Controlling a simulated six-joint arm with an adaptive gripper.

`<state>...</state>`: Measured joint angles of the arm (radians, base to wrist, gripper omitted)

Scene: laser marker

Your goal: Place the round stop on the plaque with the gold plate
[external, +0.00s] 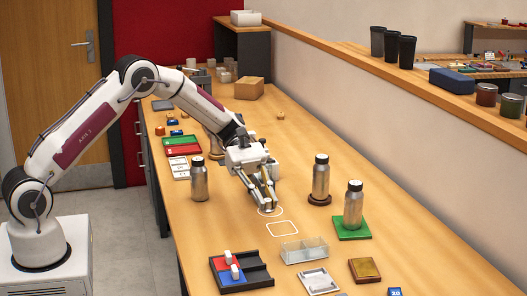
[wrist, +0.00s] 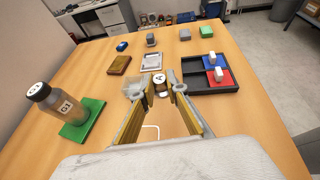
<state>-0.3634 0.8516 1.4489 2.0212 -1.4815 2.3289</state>
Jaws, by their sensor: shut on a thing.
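The plaque with the gold plate (external: 364,270) lies flat near the front right of the bench, and it also shows in the wrist view (wrist: 119,65) at the upper left. Nothing is seen on top of it.
A clear box (external: 304,250) stands between my gripper and the plaque. A silver plate (external: 318,282) and a dark tray (external: 242,272) with white-topped pegs lie in front. Metal bottles stand at left (external: 200,180) and right, one on a green base (external: 352,228). A white square outline (external: 282,229) is clear.

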